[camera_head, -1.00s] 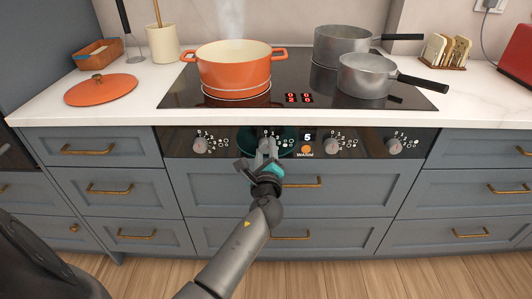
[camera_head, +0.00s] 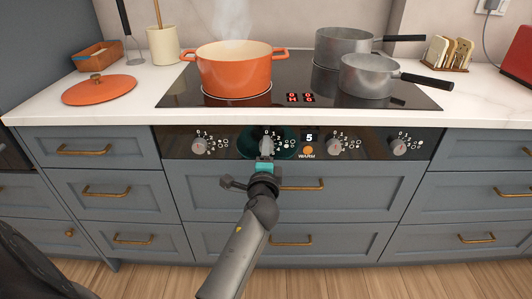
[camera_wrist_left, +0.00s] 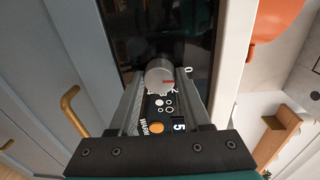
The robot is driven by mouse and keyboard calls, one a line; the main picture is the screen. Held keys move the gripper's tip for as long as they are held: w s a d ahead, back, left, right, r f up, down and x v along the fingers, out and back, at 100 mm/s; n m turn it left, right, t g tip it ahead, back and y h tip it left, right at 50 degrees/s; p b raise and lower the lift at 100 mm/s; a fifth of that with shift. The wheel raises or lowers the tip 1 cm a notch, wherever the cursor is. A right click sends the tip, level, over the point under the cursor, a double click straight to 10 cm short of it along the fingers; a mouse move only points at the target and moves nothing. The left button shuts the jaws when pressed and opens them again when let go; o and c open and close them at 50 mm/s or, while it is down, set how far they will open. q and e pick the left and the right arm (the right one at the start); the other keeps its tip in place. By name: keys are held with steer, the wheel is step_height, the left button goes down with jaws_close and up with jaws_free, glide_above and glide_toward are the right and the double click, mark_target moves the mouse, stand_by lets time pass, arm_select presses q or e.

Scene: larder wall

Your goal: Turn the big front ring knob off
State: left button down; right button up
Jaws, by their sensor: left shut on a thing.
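The second knob from the left (camera_head: 266,143) is on the black control panel below the hob. My left gripper (camera_head: 266,152) is in front of it, with one finger on each side. The left wrist view shows the round grey knob (camera_wrist_left: 159,76) between the two fingertips of my left gripper (camera_wrist_left: 160,84), which is shut on it. A red mark on the knob's face points right, towards the printed numbers; the exact setting is hard to read. Part of the knob is hidden by my gripper in the head view. My right gripper is out of view.
Other knobs (camera_head: 199,146) (camera_head: 333,146) (camera_head: 399,147) flank it, with a display reading 5 (camera_head: 309,137). A steaming orange pot (camera_head: 233,70) and two grey pans (camera_head: 366,78) (camera_head: 340,45) stand on the hob (camera_head: 400,98). A drawer handle (camera_head: 302,185) is below.

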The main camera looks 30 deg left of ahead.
arm_select(q)
steer(key=shift+f, duration=0.1)
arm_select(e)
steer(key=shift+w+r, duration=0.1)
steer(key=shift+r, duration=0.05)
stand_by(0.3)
arm_select(q)
steer(key=shift+c, duration=1.8)
jaws_free()
